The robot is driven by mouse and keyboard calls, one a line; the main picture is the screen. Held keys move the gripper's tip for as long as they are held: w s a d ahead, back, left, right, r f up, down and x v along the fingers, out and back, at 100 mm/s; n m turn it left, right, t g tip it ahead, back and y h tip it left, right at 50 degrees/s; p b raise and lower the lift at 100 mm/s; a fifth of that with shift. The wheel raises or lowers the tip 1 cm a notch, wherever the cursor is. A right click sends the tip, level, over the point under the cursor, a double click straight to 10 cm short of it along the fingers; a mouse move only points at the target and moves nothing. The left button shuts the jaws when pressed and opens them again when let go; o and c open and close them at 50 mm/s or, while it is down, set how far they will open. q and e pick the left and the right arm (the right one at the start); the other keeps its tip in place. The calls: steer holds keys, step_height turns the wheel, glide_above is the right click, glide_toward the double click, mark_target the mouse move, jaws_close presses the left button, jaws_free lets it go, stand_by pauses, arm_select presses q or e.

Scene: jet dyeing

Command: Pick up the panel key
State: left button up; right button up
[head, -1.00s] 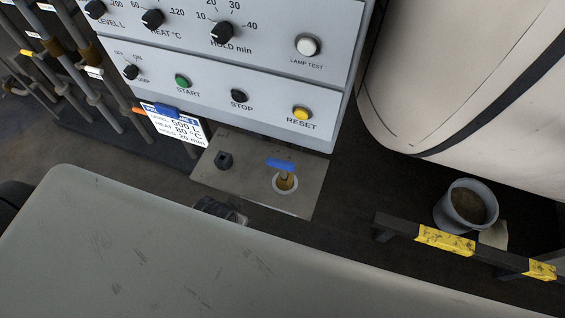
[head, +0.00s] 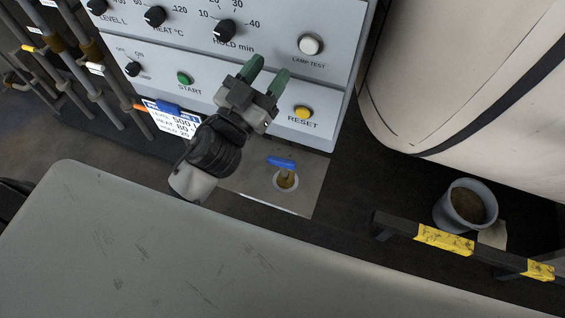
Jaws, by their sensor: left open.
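A blue T-shaped handle (head: 282,163) stands on a brass-coloured stem in a pale round ring on a grey metal plate (head: 303,196) below the control panel. It may be the panel key, but I cannot tell for sure. My left gripper (head: 267,71) is open, with two green fingertips pointing up the picture. It is in front of the panel, above the blue handle in the picture, and apart from it. Nothing shows between the fingers. The gripper and wrist hide the STOP button and the left part of the plate. My right gripper is not in view.
The control panel (head: 335,80) has knobs and buttons, with a setting card (head: 172,119) at its lower left. A large pale vessel (head: 460,70) fills the right. A bucket (head: 467,205) stands behind a black-and-yellow rail (head: 445,240). Pipes stand at the left.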

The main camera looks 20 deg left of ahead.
arm_select(q)
steer(key=s+d+r+m+g+h, duration=0.35)
steer(key=d+m+g+h, duration=0.4)
steer(key=m+h, duration=0.4)
steer(key=m+g+y, duration=0.3)
steer(key=g+y, duration=1)
steer(key=g, duration=0.1)
glide_toward(282, 160)
steer(key=shift+n+y, duration=0.25)
steer(key=x, duration=0.4)
steer(key=shift+s+d+f, duration=0.15)
steer(key=shift+f, duration=0.05)
steer(key=shift+x, duration=3)
steer(key=shift+d+r, duration=0.1)
jaws_close()
